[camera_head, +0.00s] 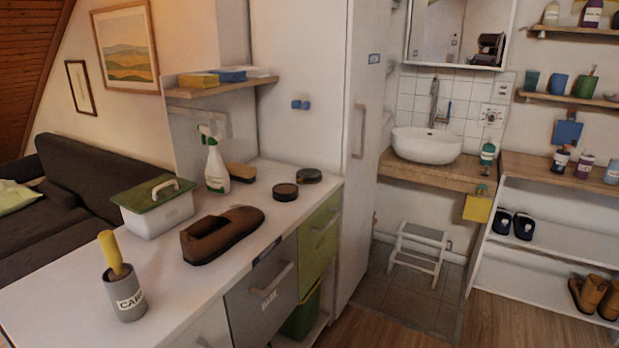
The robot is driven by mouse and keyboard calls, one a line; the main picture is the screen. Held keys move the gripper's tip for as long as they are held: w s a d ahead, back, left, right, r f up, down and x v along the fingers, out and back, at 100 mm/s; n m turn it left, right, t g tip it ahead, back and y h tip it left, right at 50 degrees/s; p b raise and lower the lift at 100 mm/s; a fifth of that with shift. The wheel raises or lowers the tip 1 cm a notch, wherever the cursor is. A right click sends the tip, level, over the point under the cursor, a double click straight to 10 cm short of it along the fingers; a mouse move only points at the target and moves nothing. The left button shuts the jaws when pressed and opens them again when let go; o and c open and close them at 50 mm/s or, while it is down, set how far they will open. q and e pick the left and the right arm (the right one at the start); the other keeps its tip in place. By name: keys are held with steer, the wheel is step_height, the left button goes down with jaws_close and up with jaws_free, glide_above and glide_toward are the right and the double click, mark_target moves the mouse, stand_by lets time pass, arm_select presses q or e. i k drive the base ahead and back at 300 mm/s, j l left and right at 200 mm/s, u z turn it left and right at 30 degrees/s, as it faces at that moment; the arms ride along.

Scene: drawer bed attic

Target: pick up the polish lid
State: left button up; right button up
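Two small round dark pieces lie close together on the white countertop (110,258), near its far right end. The nearer one (285,191) has a brownish top and looks like a polish tin. The farther one (308,176) is black and flat and may be the polish lid; I cannot tell for sure which is which. They appear to lie apart. Neither of my grippers is in view.
On the counter are a brown shoe (222,234), a spray bottle (215,165), a brush (241,172), a green-lidded white box (156,205) and a grey holder with a yellow handle (124,293). A tall white cabinet (335,140) stands right of the counter.

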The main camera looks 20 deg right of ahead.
mark_target(306, 175)
steer(key=i+l+u, duration=0.1)
steer(key=u, duration=0.4)
steer(key=l+u, duration=0.85)
steer(key=l, duration=0.25)
steer(key=k+l+u, duration=0.1)
steer(key=l, duration=0.3)
steer(key=k+l+u, duration=0.1)
steer(key=l, duration=0.25)
steer(key=k+l, duration=0.1)
steer(key=l, duration=0.4)
steer(key=k+l, duration=0.1)
steer(key=l, duration=0.45)
steer(key=k+l+u, duration=0.1)
steer(key=l, duration=0.45)
steer(key=i+l, duration=0.3)
